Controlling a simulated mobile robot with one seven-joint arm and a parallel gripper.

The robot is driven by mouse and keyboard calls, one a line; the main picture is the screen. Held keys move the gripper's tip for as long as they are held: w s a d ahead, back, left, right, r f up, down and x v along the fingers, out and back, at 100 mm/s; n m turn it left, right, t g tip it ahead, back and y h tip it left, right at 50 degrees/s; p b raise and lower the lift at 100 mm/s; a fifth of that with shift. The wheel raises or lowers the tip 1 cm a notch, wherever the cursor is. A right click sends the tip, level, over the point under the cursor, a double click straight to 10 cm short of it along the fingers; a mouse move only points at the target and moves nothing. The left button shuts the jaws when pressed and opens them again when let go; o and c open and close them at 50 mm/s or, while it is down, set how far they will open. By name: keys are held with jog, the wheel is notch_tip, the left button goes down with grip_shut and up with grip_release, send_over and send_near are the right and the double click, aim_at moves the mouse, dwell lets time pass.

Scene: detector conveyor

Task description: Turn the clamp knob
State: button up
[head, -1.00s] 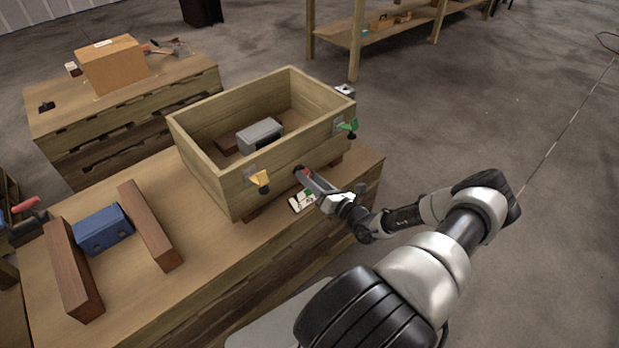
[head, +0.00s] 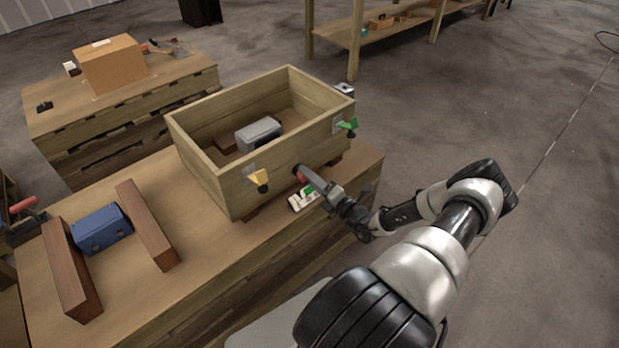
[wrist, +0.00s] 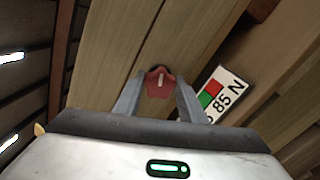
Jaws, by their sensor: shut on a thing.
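The red clamp knob (wrist: 158,84) sits on the front wall of the wooden box, between my gripper's two fingers in the wrist view. It has a pale pointer line on its face. In the head view, only a bit of the red knob (head: 299,174) shows past the fingers. My gripper (head: 306,176) is shut on the knob; it also shows in the wrist view (wrist: 157,90). The wooden box (head: 222,188) stands on the workbench with a grey block (head: 259,134) inside. A label card (wrist: 226,90) with red and green patches and "85 N" is right of the knob.
A yellow wing piece (head: 260,179) and a green one (head: 348,125) stick out from the box's front wall on either side of the knob. A blue block (head: 102,228) lies between two brown bars on the workbench (head: 205,262). Open floor lies to the right.

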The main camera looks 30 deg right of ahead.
dwell(0.4)
jog(key=o, duration=1.1)
jog(key=shift+c, duration=0.2)
jog(key=shift+s, duration=0.15)
jog(key=s+d+p, duration=0.1)
jog(key=s+d, duration=0.1)
jog(key=s, duration=1.5)
jog(key=shift+d+p, duration=0.25)
jog(key=shift+p, duration=0.15)
